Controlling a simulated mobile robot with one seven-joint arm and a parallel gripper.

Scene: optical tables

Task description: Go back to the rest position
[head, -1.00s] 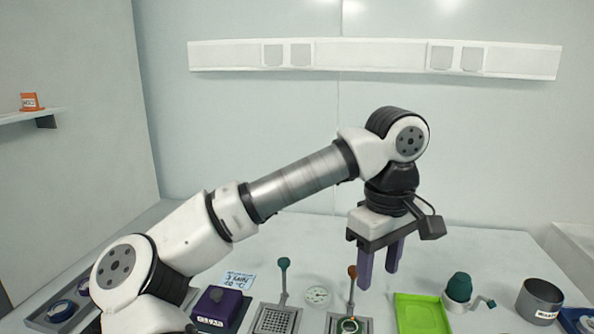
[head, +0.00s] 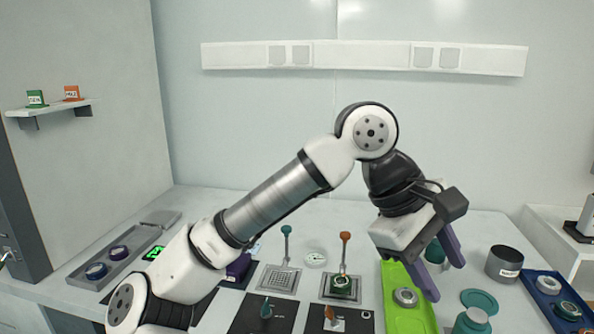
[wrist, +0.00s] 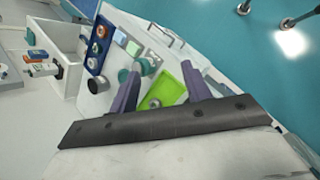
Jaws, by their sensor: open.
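My gripper (head: 441,267) hangs from my bent arm above the right half of the table in the head view. Its two purple fingers are apart with nothing between them. They point down and to the right, over the right edge of the green tray (head: 393,322). In the wrist view my gripper (wrist: 160,88) also shows open and empty, with the green tray (wrist: 172,90) beyond the fingers. A round metal part (head: 405,297) lies in the tray. The fingers partly hide a dark green rounded thing behind them.
A grey cup (head: 504,264) and a blue tray (head: 540,279) with round parts stand at the right. Two perforated plates with upright levers, one green-topped (head: 286,232) and one orange-topped (head: 345,238), stand mid-table. A wall shelf (head: 50,108) is at the left. The air above the table's back is clear.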

